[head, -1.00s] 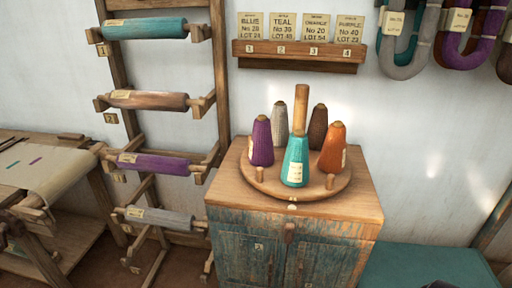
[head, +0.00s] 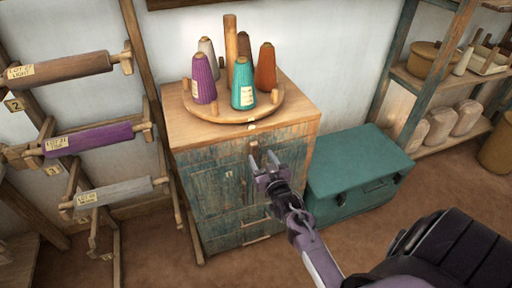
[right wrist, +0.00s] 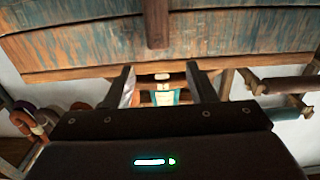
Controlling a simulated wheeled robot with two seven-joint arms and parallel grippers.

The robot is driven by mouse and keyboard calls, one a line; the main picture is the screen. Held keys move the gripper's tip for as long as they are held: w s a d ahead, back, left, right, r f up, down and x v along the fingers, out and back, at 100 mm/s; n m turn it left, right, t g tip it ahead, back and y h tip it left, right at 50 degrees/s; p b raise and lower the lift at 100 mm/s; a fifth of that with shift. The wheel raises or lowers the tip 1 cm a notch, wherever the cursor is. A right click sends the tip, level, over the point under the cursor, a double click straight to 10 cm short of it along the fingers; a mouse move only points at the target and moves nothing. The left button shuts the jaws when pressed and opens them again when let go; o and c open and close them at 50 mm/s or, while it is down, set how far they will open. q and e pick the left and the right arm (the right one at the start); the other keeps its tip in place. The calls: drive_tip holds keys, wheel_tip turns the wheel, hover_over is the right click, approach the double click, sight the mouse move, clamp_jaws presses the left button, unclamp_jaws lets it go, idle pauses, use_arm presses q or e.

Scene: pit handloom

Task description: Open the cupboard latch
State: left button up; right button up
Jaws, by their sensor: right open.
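The cupboard (head: 215,190) has worn teal doors and a wooden top. Its latch, a small brown wooden piece (head: 254,149), stands upright at the top middle of the front, where the doors meet. My right gripper (head: 264,161) is open and empty, close in front of the doors near the latch; part of the front is hidden behind it. In the right wrist view the scene is upside down. The latch (right wrist: 156,24) hangs into the picture from the top, in line with the gap between the open fingers (right wrist: 162,78). Touch cannot be told. My left gripper is out of view.
A round wooden turntable (head: 215,114) with several yarn cones sits on the cupboard. A teal chest (head: 355,170) stands close to the right of it. A rack with yarn rollers (head: 95,138) is at left, shelves (head: 420,85) at far right. The floor in front is open.

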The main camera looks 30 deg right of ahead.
sight(255, 145)
drive_tip(key=x, duration=0.4)
drive_tip(key=shift+w+d+f, duration=0.1)
drive_tip(key=shift+w+d, duration=0.1)
drive_tip(key=shift+w, duration=0.7)
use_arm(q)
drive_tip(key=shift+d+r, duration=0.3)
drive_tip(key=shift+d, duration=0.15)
use_arm(e)
drive_tip(key=shift+w+d, duration=0.1)
drive_tip(key=shift+c, duration=0.4)
drive_tip(key=c, duration=0.9)
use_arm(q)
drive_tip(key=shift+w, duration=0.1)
